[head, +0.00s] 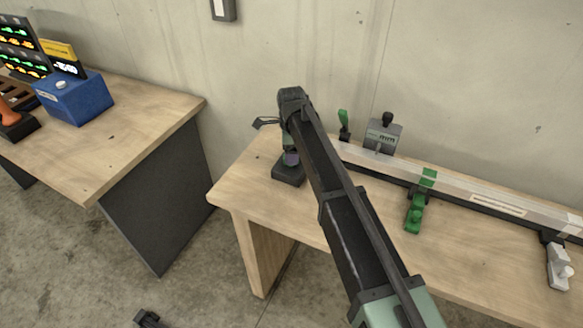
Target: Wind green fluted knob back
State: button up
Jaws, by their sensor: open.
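A green clamp-like fitting (415,212) stands on the front side of the long rail, right of centre. It has a rounded green piece at its lower end, too small here to tell if it is fluted. A second green part (344,124), like a lever, stands upright behind the rail's left end. My gripper (264,122) is at the arm's far end, left of both green parts and well apart from them. It is open, with nothing seen between its fingers. My arm hides part of it.
A dark block with a purple part (290,158) stands on the table below my arm's end. A grey gauge box (382,136) sits behind the rail (460,185). A white clamp (559,268) is at right. A blue box (75,97) stands on the left table.

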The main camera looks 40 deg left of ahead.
notch_tip(320, 180, down, 3)
jog(key=shift+b, duration=0.6)
jog(key=shift+r, duration=0.2)
jog(key=shift+c, duration=0.2)
jog(key=c, duration=0.9)
